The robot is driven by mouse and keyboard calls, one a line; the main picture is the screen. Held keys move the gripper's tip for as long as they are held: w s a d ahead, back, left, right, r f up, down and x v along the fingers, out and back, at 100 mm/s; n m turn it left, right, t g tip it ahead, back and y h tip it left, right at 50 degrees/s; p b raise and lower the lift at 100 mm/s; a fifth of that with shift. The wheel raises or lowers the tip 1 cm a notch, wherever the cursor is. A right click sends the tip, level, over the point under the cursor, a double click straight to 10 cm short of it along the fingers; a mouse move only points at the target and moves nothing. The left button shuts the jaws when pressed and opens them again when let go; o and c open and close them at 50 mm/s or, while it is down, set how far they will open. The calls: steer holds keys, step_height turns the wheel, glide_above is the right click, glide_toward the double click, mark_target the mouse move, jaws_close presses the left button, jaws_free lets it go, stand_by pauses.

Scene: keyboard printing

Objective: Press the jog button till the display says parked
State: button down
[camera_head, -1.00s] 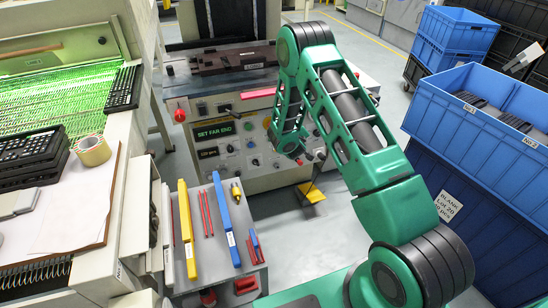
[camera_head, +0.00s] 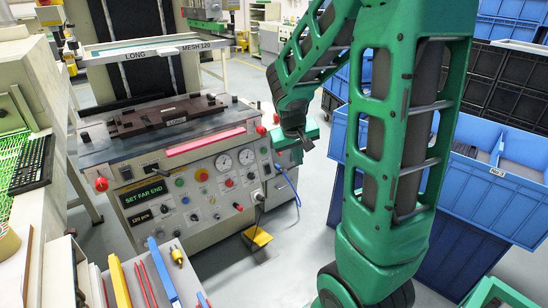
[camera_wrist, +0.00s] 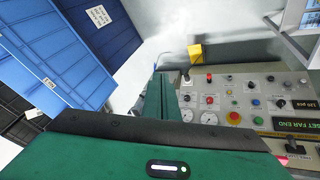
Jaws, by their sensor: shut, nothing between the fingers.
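The printing machine's control panel (camera_head: 200,195) faces me, with the green-lit display (camera_head: 143,195) reading "SET FAR END". The display also shows upside down at the right of the wrist view (camera_wrist: 298,124). Small coloured buttons, knobs and two white gauges (camera_head: 235,159) cover the panel. The button labels are too small to read, so I cannot tell which is the jog button. My gripper (camera_head: 308,142) is at the panel's right end, shut and empty, its tips partly hidden. In the wrist view the green finger (camera_wrist: 158,100) lies left of the gauges, and no contact with a button shows.
Blue crates (camera_head: 490,190) stand at the right behind my arm. A tool tray (camera_head: 165,270) with coloured bars sits at the lower left front. A yellow pedal (camera_head: 258,237) is on the floor below the panel. A red emergency knob (camera_head: 101,184) sticks out at the panel's left.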

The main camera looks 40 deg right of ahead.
steer(key=s+a+r+m+g+y, duration=0.1)
steer(key=s+a, duration=0.3)
steer(key=s, duration=0.8)
steer(key=s+a+r+m+g+y, duration=0.1)
steer(key=s+a+r+y, duration=0.2)
steer(key=s, duration=0.9)
steer(key=shift+s+a+r+g, duration=0.15)
steer(key=shift+a+r+g, duration=0.25)
steer(key=shift+a, duration=0.75)
